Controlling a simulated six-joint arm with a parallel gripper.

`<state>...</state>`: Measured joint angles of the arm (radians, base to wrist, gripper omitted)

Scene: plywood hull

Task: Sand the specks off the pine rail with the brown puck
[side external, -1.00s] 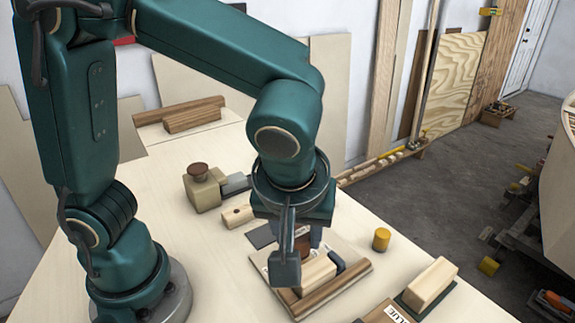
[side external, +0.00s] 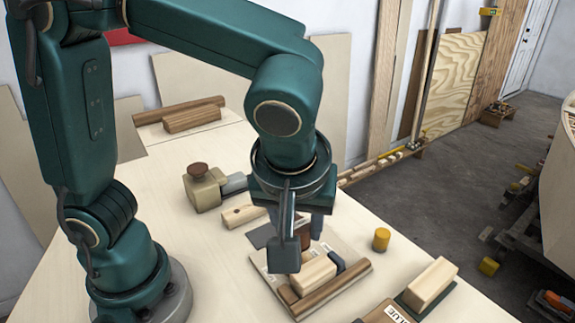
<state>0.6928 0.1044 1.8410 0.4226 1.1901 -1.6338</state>
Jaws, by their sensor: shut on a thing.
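My gripper (side external: 299,242) is shut on the brown puck (side external: 305,239), which shows only partly between the fingers. The near finger hides much of it. The gripper is over a pale board (side external: 262,268). A pale wood block (side external: 317,272), which looks like the pine rail, lies on that board just in front of the gripper. Its far end is partly hidden by the near finger. I cannot tell whether the puck touches the rail. No specks can be made out at this size.
A brown wood strip (side external: 335,290) lies along the board's front edge, with a dark piece (side external: 337,261) beside the rail. A pale block on a green base (side external: 431,283) is at front right. A tan block with a brown knob (side external: 201,190) stands behind.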

